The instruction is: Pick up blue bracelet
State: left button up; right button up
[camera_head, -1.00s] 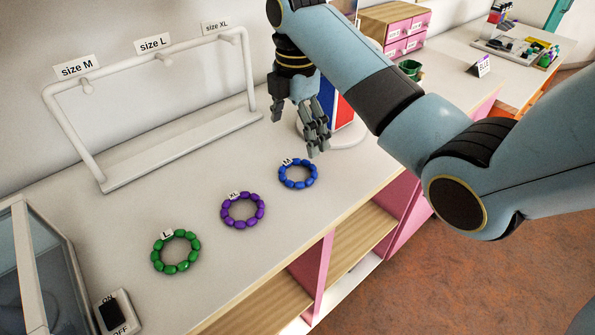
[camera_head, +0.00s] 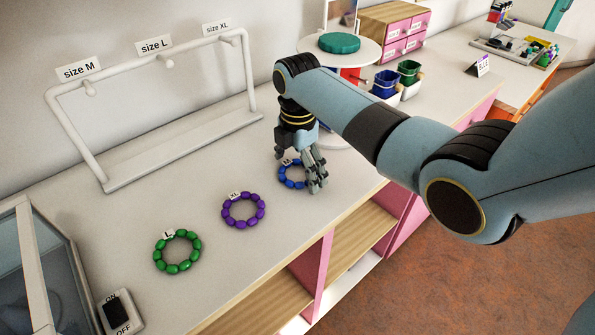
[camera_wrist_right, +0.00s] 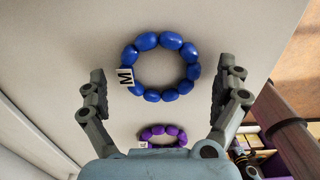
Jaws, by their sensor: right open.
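The blue bracelet (camera_head: 291,181) is a ring of blue beads with a white M tag. It lies on the white table, partly hidden by my right gripper in the head view. My right gripper (camera_head: 299,177) is low over it, pointing down. In the right wrist view the whole blue bracelet (camera_wrist_right: 161,67) lies between the spread fingers of my right gripper (camera_wrist_right: 160,88), one finger on each side. The gripper is open and holds nothing. My left gripper is not in view.
A purple XL bracelet (camera_head: 243,210) and a green L bracelet (camera_head: 177,251) lie to the left on the table. A white rack (camera_head: 180,150) with size signs stands behind. A switch (camera_head: 119,312) is at the lower left. Blue and green cups (camera_head: 385,84) stand at the back.

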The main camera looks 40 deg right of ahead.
jog(key=c, duration=1.1)
jog(key=shift+r, duration=0.1)
jog(key=shift+r, duration=0.6)
jog(key=r, duration=0.3)
jog(key=shift+d, duration=0.3)
jog(key=shift+s+d+r+b, duration=0.25)
jog(key=shift+s+d+r, duration=0.75)
jog(key=shift+d, duration=0.65)
jog(key=shift+s+d+r+b, duration=0.3)
jog(key=shift+s+d+r, duration=0.45)
jog(key=shift+d+r, duration=0.7)
jog(key=shift+s+d+r+b, duration=0.25)
jog(key=shift+s+d+r, duration=0.65)
jog(key=shift+d, duration=0.9)
